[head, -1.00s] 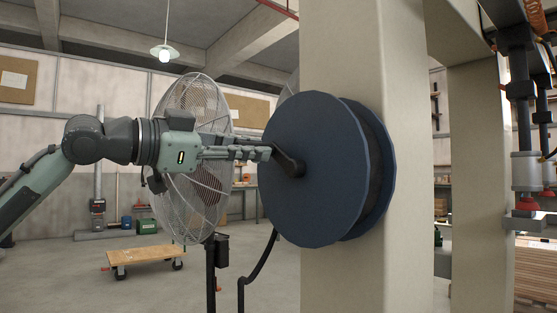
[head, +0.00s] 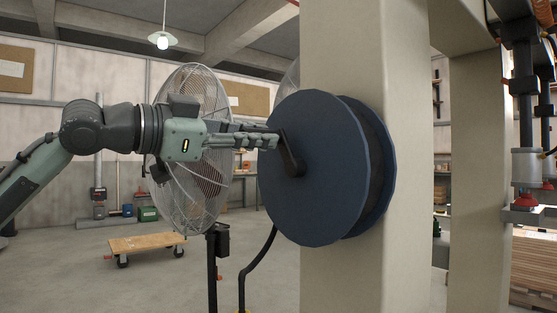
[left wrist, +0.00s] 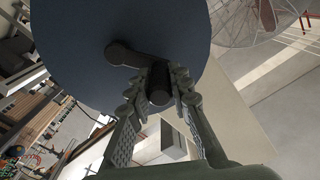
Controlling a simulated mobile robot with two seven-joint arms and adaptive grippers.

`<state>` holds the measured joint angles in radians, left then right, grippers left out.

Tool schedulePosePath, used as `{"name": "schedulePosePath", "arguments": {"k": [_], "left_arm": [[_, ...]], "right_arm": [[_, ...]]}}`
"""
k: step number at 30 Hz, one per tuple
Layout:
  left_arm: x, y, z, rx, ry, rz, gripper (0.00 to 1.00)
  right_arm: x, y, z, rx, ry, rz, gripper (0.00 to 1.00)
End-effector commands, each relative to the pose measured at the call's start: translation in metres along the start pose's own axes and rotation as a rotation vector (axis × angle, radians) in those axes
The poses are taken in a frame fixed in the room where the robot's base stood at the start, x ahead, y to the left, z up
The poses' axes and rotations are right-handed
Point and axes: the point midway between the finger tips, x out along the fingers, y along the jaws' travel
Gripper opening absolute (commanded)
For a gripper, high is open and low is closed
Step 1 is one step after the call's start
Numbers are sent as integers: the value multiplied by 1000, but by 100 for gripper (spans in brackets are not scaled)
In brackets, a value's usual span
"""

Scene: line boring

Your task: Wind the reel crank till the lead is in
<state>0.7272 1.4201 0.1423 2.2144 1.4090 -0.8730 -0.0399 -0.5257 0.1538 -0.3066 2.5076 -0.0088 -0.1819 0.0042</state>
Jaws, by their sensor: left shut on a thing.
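The blue reel (head: 315,190) is mounted on the side of a beige post. Its dark crank (head: 292,158) sits at the hub and points up and slightly left. My left gripper (head: 275,138) reaches in from the left and is shut on the crank's handle. In the left wrist view the fingers of the left gripper (left wrist: 160,85) close around the dark handle, with the crank arm (left wrist: 130,55) running to the hub. A black lead (head: 262,265) hangs below the reel at its left. My right gripper is not in view.
A large caged fan (head: 190,200) stands behind my left arm. A low wooden dolly (head: 146,242) is on the floor at the left. The beige post (head: 405,120) stands right behind the reel. Machinery (head: 525,120) is at the far right.

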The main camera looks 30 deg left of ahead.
Motion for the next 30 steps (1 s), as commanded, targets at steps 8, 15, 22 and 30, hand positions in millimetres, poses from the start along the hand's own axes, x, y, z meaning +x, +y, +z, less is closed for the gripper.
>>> {"name": "schedulePosePath", "arguments": {"k": [8, 15, 22, 30], "left_arm": [[0, 0, -3, 0, 1, -1, 0], [0, 8, -11, -1, 1, 0, 0], [0, 8, -12, 0, 1, -1, 0], [0, 17, -19, -1, 0, -1, 0]], "right_arm": [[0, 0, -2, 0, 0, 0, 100], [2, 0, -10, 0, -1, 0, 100], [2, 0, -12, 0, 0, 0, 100], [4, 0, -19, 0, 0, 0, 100]]}}
